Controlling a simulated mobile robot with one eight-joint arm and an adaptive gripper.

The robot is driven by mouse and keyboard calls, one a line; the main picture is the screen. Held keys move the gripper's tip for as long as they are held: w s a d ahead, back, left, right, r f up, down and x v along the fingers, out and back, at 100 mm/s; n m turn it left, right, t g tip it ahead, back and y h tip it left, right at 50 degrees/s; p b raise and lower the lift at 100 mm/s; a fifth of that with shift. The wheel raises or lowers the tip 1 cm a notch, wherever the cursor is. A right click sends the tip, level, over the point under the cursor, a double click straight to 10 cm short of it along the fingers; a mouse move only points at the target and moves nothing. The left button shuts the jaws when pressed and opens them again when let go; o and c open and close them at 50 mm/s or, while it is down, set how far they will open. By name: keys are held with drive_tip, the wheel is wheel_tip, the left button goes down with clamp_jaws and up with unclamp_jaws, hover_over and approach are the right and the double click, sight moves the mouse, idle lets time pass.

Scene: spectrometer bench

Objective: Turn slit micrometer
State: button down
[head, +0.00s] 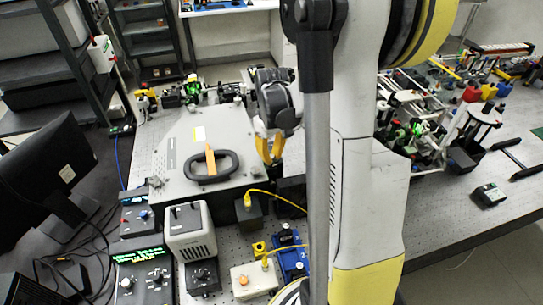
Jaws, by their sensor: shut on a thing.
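The spectrometer (178,158) is a large flat grey box on the bench, with a black oval handle (212,168) and an orange piece (210,158) on top. My gripper (270,160), grey with yellow fingers, points down at the right side of the box. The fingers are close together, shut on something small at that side. I take it to be the slit micrometer, but the fingers hide it and I cannot see its shape or scale.
A yellow cable (272,197) runs from a small dark box just below the gripper. Blue (291,258) and cream (252,281) boxes and a grey instrument (190,231) stand in front. A monitor (48,170) is at left. Optics (425,130) crowd the right bench. My arm hides the middle.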

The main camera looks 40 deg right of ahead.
sight(272, 156)
drive_tip(key=m+b, duration=0.1)
drive_tip(key=m, duration=0.2)
drive_tip(key=shift+m+b, duration=0.9)
drive_tip(key=shift+m, duration=1.6)
drive_tip(key=c, duration=1.4)
unclamp_jaws()
wheel_tip(272, 156, up, 12)
drive_tip(key=shift+r, duration=0.1)
